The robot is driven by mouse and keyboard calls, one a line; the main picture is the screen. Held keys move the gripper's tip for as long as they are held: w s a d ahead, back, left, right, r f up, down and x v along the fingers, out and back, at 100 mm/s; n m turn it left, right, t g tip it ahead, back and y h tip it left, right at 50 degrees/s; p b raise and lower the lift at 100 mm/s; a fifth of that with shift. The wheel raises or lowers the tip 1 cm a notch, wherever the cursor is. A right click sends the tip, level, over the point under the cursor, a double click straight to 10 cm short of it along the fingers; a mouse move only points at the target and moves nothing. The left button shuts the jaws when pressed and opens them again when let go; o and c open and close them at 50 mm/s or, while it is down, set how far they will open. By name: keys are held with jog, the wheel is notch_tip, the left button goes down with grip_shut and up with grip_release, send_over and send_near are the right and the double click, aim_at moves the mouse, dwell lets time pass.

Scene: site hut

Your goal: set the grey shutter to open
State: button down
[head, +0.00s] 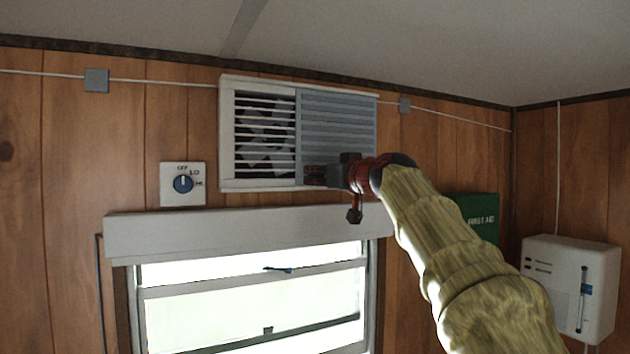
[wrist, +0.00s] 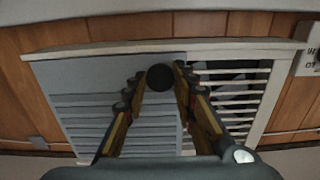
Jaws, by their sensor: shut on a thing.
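The grey shutter (head: 338,122) is a slatted panel in a white wall vent (head: 228,140). In the head view it covers the right half, and the left half shows dark gaps behind white slats. The wrist view is turned over, with the shutter (wrist: 75,80) at left and the uncovered slats at right. My gripper (head: 318,176) is at the shutter's lower left corner. In the wrist view my gripper (wrist: 160,82) has its fingers around a dark round knob (wrist: 160,77) by the shutter's inner edge and is shut on it. The exact finger contact is hard to see.
A dial switch (head: 183,184) marked OFF, LO and HI is on the wall left of the vent. A window with a white box (head: 240,232) above it is below. A green first aid box (head: 482,212) and a white wall unit (head: 572,285) are at right.

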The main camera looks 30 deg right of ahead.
jog(key=shift+d, duration=0.1)
jog(key=c, duration=1.4)
grip_release()
jog(key=shift+d, duration=0.1)
jog(key=s, duration=1.2)
